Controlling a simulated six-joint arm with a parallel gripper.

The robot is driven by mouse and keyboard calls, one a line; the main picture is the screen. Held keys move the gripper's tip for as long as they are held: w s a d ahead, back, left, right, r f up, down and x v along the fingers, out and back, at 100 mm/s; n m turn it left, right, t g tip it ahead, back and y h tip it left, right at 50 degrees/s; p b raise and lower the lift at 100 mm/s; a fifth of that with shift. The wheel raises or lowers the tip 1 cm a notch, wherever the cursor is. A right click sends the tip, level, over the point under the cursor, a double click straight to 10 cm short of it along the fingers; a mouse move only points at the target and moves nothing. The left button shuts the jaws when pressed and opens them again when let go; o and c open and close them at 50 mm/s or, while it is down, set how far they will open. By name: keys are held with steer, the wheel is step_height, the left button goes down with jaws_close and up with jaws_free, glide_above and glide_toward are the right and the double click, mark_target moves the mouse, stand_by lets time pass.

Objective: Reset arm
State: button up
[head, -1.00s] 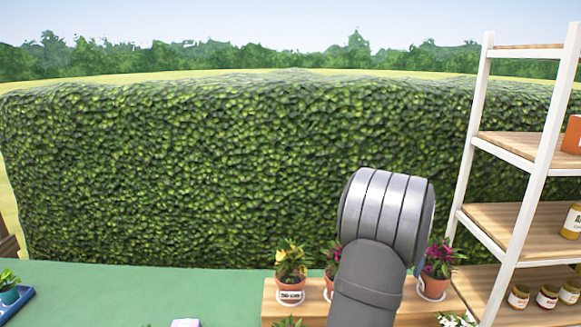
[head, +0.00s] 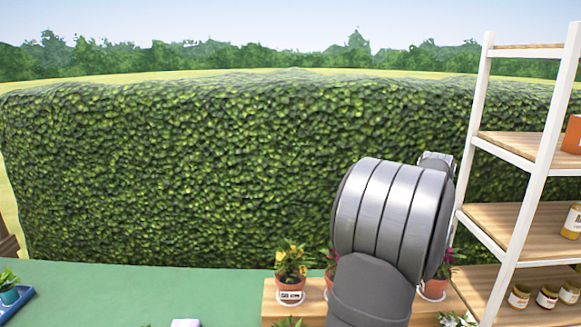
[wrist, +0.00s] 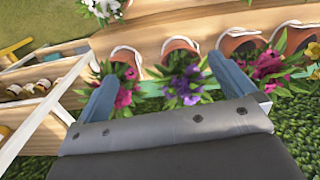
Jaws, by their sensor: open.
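My gripper (wrist: 162,92) shows in the wrist view with its two blue-grey fingers spread apart and nothing held between them. Past the fingers, a potted purple flower (wrist: 187,87) and pink flowers (wrist: 123,90) stand in a row on a wooden stand (wrist: 200,18). I cannot tell how far the fingers are from them. In the head view my grey arm rises in front of the stand (head: 272,312) and hides part of the pots; the fingers are hidden there.
A white-framed shelf (head: 502,235) with jars (head: 546,296) stands close on the right. A yellow-flowered pot (head: 291,283) is left of my arm. A blue tray (head: 14,304) with a plant lies far left on the green table (head: 140,290). A hedge (head: 200,170) stands behind.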

steer(key=w+a+n, duration=0.2)
steer(key=w+a, duration=0.2)
steer(key=a, duration=0.6)
steer(key=w+a+n, duration=0.3)
steer(key=w+a, duration=0.2)
steer(key=a, duration=0.5)
steer(key=w+a+n, duration=0.3)
steer(key=w+a, duration=0.2)
steer(key=a, duration=0.5)
steer(key=shift+r, duration=0.15)
